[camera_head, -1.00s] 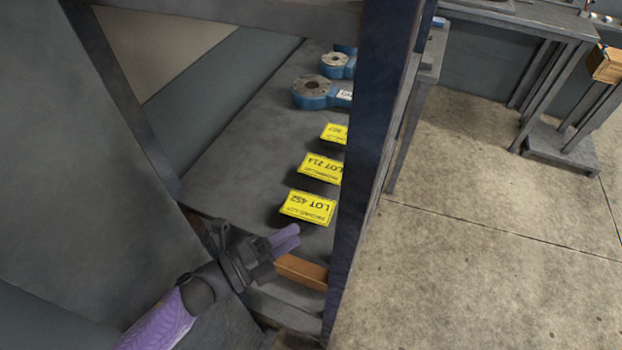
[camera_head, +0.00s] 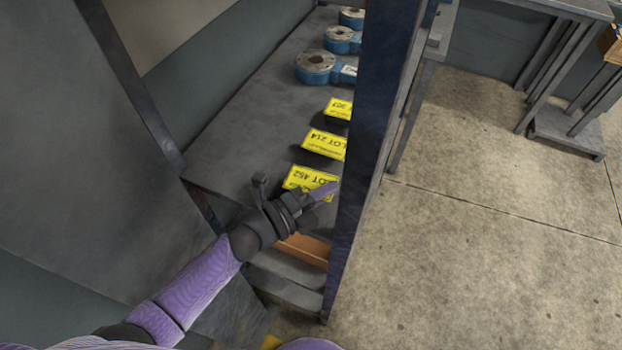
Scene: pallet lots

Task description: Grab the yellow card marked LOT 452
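The yellow card marked LOT 452 (camera_head: 303,177) lies near the front end of a grey shelf, the nearest in a row of yellow cards. My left gripper (camera_head: 325,190) reaches in from the lower left. Its purple fingertips overlap the card's lower right part in the picture and hide some of it. I cannot tell whether they touch the card or how far apart the fingers are. My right gripper is not in view.
The LOT 214 card (camera_head: 324,144) and another yellow card (camera_head: 339,109) lie behind it, then blue flanged parts (camera_head: 316,67). A dark upright post (camera_head: 368,130) stands close on the right. An orange-brown box (camera_head: 308,248) sits below the shelf front.

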